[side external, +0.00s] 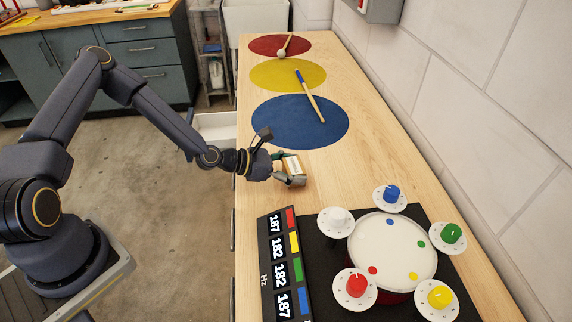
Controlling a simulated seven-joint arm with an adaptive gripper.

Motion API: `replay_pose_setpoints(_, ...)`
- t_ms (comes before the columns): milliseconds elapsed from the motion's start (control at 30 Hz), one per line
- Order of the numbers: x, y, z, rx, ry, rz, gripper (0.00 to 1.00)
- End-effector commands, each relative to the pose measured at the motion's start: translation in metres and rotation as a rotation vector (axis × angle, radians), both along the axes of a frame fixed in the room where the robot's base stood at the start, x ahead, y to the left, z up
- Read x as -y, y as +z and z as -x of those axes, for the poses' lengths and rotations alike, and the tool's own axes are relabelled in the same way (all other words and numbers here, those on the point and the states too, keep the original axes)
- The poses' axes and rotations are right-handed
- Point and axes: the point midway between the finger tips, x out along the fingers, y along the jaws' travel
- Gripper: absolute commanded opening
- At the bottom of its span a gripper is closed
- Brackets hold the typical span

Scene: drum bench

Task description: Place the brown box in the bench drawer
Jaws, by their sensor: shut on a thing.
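My gripper (289,173) is low over the wooden bench top, just in front of the blue disc, with its fingers pointing right. It is shut on a small box with a pale tan face (293,163), which I take for the brown box. The fingers hide part of the box, and I cannot tell whether it touches the bench top. An open drawer (213,124) with a pale interior sticks out from the bench's left side, below the top and behind my forearm. My arm hides part of the drawer.
A drum (392,252) ringed by coloured knobs and a frequency display (283,262) stand at the front. A wall bounds the right.

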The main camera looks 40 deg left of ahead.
Motion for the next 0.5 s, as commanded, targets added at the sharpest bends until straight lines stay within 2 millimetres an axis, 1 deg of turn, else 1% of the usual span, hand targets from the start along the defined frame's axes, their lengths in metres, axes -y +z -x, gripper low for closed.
replay_pose_setpoints(300,-0.001,0.065,0.0,0.005,0.0,-0.003,0.29)
replay_pose_setpoints(433,-0.002,0.086,0.0,0.008,0.0,-0.01,0.29)
replay_pose_setpoints(500,-0.004,0.094,0.006,-0.001,0.011,-0.023,0.29)
